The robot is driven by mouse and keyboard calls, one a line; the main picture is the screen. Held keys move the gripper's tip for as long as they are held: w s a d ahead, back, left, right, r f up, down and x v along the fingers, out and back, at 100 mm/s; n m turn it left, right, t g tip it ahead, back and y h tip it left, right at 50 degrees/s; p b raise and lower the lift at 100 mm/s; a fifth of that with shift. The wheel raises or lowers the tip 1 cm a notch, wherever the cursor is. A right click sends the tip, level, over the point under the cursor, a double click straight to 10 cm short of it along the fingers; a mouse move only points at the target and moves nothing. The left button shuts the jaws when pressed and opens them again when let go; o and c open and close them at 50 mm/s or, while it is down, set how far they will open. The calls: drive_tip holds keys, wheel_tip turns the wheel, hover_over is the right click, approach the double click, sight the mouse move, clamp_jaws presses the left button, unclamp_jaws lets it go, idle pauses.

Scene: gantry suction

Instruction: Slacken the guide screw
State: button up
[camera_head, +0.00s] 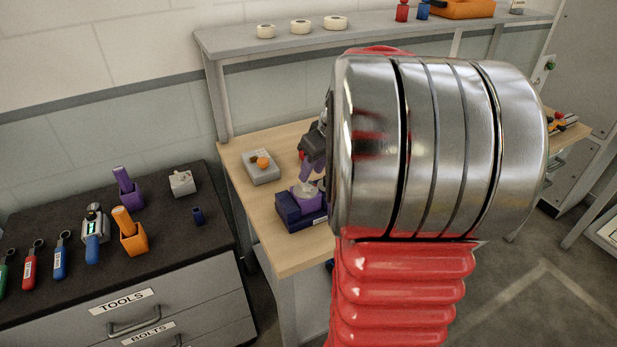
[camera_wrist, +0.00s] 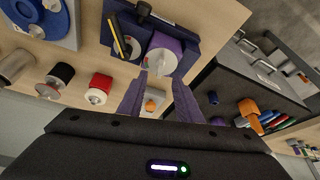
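A navy fixture (camera_head: 290,212) with a purple block stands on the wooden bench. In the wrist view the navy fixture (camera_wrist: 190,45) carries a purple block (camera_wrist: 178,42) with a pale round part (camera_wrist: 161,60), a yellow bar and a black knob. I cannot tell for certain which part is the guide screw. My gripper (camera_wrist: 158,78) has purple fingers standing apart, with the tips at the pale round part; contact is unclear. In the head view my gripper (camera_head: 312,172) is just above the fixture, partly hidden by my arm.
A grey box with an orange knob (camera_head: 263,162) sits left of the fixture. The dark tool cabinet (camera_head: 160,250) holds screwdrivers and holders. In the wrist view a red-banded cylinder (camera_wrist: 100,84), other cylinders and a blue reel (camera_wrist: 45,15) stand on the bench.

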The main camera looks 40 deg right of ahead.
drive_tip(key=v, duration=0.8)
idle(0.5)
drive_tip(key=s+a+f, duration=0.1)
drive_tip(key=s+a, duration=0.2)
drive_tip(key=a, duration=0.7)
drive_tip(key=s+a+f, duration=0.1)
drive_tip(key=s+a, duration=0.2)
drive_tip(key=a, duration=0.8)
drive_tip(key=s+a+f+t, duration=0.1)
drive_tip(key=s+a, duration=0.3)
drive_tip(key=a, duration=0.6)
drive_tip(key=shift+a, duration=0.4)
